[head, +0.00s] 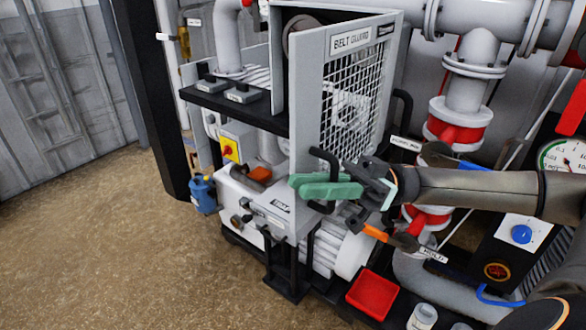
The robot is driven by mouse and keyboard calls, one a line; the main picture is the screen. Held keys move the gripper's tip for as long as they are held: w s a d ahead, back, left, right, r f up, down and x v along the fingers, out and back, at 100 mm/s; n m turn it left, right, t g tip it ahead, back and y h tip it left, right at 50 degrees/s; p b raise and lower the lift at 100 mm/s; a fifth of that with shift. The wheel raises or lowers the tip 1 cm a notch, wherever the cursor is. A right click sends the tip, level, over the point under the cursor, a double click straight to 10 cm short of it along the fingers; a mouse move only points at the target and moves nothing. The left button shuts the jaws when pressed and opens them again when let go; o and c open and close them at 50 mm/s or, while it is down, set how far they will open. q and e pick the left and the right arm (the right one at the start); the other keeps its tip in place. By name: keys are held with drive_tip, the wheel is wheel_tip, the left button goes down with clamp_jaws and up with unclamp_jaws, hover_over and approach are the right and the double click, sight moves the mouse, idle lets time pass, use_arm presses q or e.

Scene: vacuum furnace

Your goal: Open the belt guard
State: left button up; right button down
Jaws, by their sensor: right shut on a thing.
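The belt guard (310,75) is a grey panel with a wire mesh window and a "BELT GUARD" label, upright at the middle top. A black bar handle (325,156) stands out from its lower left part. My right gripper (326,188), with green fingers, comes in from the right and is shut on this handle; the fingers hide the handle's middle. A round pulley (300,38) shows at the guard's upper left edge. I cannot tell how far the guard stands from its housing. My left gripper is not in view.
A black shelf (228,106) and a blue bottle-like part (202,194) are left of the guard. A red tray (373,294) is low in front. Pipes with red flanges (460,122) stand right. The floor (110,240) at the left is free.

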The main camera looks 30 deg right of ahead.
drive_tip(key=shift+s+d+n+g, duration=0.2)
drive_tip(key=shift+s+g, duration=0.2)
drive_tip(key=shift+s, duration=0.1)
drive_tip(key=shift+s+d+n+g, duration=0.2)
drive_tip(key=shift+s+g, duration=0.2)
drive_tip(key=shift+s, duration=0.05)
drive_tip(key=c, duration=1.2)
unclamp_jaws()
drive_tip(key=shift+o, duration=0.2)
drive_tip(key=b+v, duration=0.2)
drive_tip(key=v, duration=0.5)
drive_tip(key=shift+d, duration=0.2)
drive_tip(key=shift+f, duration=0.1)
